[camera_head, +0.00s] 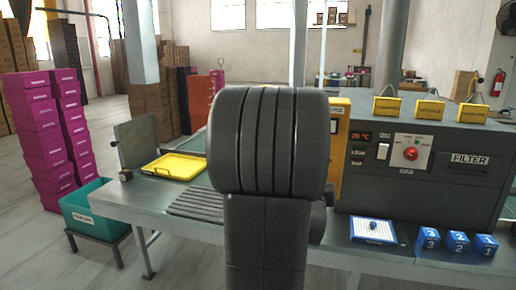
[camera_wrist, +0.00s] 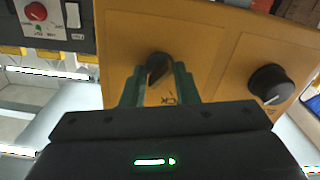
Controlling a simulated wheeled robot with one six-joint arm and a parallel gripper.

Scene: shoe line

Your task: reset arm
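My gripper (camera_wrist: 160,68) shows in the wrist view with two dark green fingers set apart. Its tips are at a black knob (camera_wrist: 158,70) on an orange panel (camera_wrist: 215,55). The knob appears between the fingertips, with its sides close to them. I cannot tell whether the fingers press on it or stand clear. In the head view my own dark arm fills the middle and hides the gripper and most of the orange panel (camera_head: 342,125).
A second black knob (camera_wrist: 270,84) is right of the gripper. The grey filter machine (camera_head: 455,190) stands right of my arm. A yellow tray (camera_head: 174,166) lies on the bench at left; a white-topped blue tray (camera_head: 373,231) and numbered blue blocks (camera_head: 457,243) lie at right.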

